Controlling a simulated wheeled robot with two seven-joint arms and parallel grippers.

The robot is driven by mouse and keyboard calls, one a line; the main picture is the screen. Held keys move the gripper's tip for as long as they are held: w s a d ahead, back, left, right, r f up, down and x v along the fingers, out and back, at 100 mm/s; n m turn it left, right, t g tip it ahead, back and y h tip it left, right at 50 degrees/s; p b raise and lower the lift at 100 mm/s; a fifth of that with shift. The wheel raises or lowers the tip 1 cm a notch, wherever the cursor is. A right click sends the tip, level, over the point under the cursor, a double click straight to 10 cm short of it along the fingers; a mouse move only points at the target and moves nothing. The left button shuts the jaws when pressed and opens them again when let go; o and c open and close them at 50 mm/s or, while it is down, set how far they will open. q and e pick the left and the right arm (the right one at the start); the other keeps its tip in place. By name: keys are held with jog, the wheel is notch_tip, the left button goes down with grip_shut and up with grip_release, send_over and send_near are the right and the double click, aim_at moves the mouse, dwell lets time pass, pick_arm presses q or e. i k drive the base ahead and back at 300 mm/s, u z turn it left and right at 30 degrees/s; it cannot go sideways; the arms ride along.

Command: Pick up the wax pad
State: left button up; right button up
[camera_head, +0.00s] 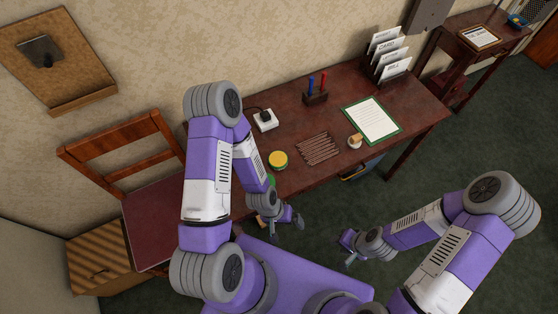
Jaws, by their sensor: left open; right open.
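A round, low tin with a yellow top and green side (278,159) sits near the front edge of the desk (240,207); it may be the wax pad, but I cannot tell for certain. A bit of something green (271,179) shows just below it, mostly hidden by my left arm. My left gripper (287,229) is open and empty, in front of the desk edge and below the tin in the picture. My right gripper (347,250) is open and empty over the green floor, apart from the desk.
On the desk are a slatted brown rack (319,148), a small white dish with a tan piece (355,141), a green-bordered sheet (372,120), a pen stand (316,97), a white socket box (264,121) and a card rack (388,70). A chair (152,210) stands left.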

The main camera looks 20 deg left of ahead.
aim_at(355, 141)
jog(key=u, duration=4.4)
jog(key=k, duration=2.65)
jog(key=z, duration=1.1)
jog(key=i, duration=0.5)
